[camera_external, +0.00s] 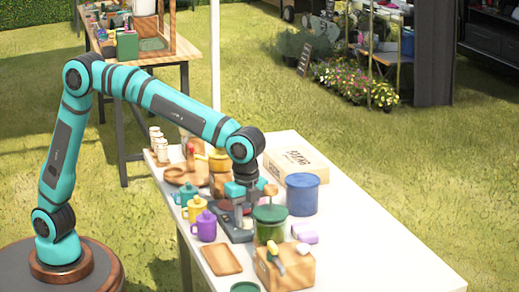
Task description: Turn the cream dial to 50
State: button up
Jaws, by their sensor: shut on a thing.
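A dark grey device (236,232) sits on the white table among the mugs and jars. A small cream part, seemingly the cream dial (247,222), shows on it just below my gripper. My gripper (241,206) points down over the device, and its jaws are shut on the cream dial. The fingertips are small and partly hidden, so the exact contact is unclear. The dial's marks and its setting are too small to read.
Teal, yellow and purple mugs (206,226) stand left of the device. A green jar (269,226), a blue pot (302,196) and a wooden block (290,268) crowd its right. A wooden tray (221,260) lies in front. The table's right front is clear.

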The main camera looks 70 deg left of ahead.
aim_at(247, 218)
jog(key=shift+m, duration=1.5)
jog(key=o, duration=1)
jog(key=shift+c, duration=0.2)
jog(key=shift+r, duration=0.15)
notch_tip(247, 218, up, 17)
